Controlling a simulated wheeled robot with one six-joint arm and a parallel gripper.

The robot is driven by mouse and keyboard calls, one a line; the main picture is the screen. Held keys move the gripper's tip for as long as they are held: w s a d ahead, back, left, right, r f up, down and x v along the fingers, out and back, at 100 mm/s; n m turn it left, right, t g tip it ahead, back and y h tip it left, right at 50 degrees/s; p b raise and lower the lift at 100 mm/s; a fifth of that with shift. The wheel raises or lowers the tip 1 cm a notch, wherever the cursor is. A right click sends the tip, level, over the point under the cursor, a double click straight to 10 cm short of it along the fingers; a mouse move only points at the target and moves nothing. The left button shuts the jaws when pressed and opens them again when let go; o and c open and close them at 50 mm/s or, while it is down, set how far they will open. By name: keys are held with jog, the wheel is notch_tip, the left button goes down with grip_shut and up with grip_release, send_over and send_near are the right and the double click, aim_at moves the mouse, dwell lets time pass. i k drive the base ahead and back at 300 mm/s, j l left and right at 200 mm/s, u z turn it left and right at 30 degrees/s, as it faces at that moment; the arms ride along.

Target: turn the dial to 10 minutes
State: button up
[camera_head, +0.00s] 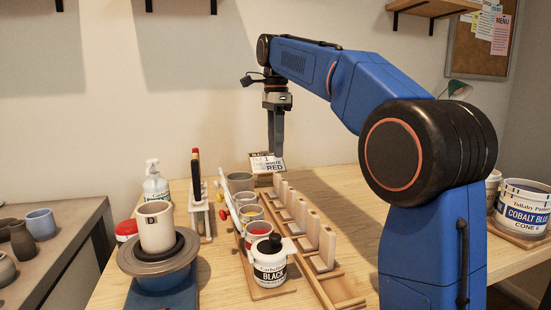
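My gripper (276,150) hangs fingers down from my blue arm, above the back of the wooden table (345,205). Its fingers overlap in this side view, so I cannot tell whether they are open or shut. No object shows clearly between them. I cannot make out a dial or minute marks anywhere. A round red-topped white item (126,230) sits at the table's left, partly hidden by a beige cup, and its kind is unclear.
A beige cup (156,226) stands on a wheel-like stand (158,265). Glaze cups, a black-labelled jar (270,266) and a slatted wooden rack (325,270) fill the middle. A white pump bottle (155,184) stands behind. A cobalt blue bucket (522,208) is far right.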

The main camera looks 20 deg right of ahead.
aim_at(125, 230)
jog(key=k, duration=1)
